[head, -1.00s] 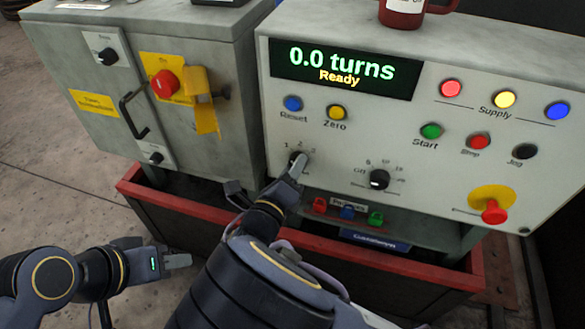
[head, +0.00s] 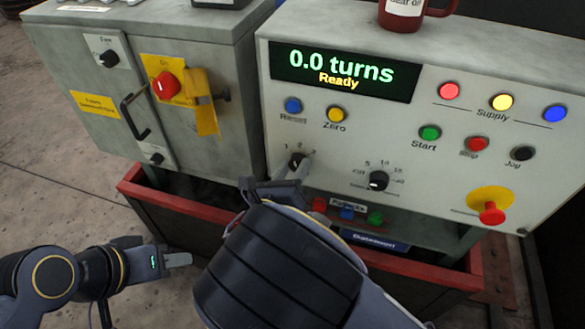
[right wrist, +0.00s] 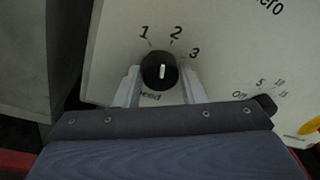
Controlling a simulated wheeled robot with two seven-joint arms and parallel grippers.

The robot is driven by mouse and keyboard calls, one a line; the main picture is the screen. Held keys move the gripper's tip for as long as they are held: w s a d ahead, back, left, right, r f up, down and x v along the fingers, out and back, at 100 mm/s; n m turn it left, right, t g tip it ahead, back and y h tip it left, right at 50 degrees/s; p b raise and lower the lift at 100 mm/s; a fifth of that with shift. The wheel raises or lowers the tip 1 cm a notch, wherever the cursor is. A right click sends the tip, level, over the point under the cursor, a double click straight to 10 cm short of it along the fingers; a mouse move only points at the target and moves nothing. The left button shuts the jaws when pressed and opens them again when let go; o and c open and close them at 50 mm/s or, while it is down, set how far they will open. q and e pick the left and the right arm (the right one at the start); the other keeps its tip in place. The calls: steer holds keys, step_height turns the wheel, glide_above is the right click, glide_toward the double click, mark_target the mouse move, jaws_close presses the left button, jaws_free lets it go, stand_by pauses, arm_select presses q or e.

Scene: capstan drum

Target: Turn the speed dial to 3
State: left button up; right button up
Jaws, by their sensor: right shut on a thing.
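The speed dial (head: 297,161) is a small black knob on the grey panel, with 1, 2 and 3 printed around its upper side. In the right wrist view the dial (right wrist: 158,70) shows a white pointer line standing nearly upright, between the marks 1 and 2. My right gripper (right wrist: 161,88) has one finger on each side of the knob and is shut on it. In the head view my right gripper (head: 297,172) partly covers the dial. My left gripper (head: 177,260) is at lower left, away from the panel; its finger gap cannot be made out.
A second black knob (head: 378,181) sits right of the dial. Reset (head: 293,105) and Zero (head: 337,113) buttons are above it. A red stop button (head: 491,212) is at lower right. The display (head: 342,70) reads 0.0 turns, Ready. A red-edged frame (head: 420,275) runs below.

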steer(key=m+b, duration=0.1)
steer(key=m, duration=0.1)
steer(key=shift+d+f+m, duration=0.1)
steer(key=shift+m, duration=0.3)
steer(key=shift+s+d+m+y+b, duration=0.1)
steer(key=shift+m+y+b, duration=0.35)
steer(key=shift+m+b, duration=1.65)
steer(key=shift+d+m+y+b, duration=0.1)
steer(key=shift+m+y+b, duration=0.35)
steer(key=shift+m+b, duration=1.65)
steer(key=shift+m+p, duration=0.3)
steer(key=shift+p, duration=0.05)
steer(key=shift+a, duration=0.1)
steer(key=o, duration=1)
steer(key=p+v, duration=0.1)
steer(key=v, duration=0.6)
steer(key=shift+s+a, duration=0.1)
steer(key=shift+s, duration=0.3)
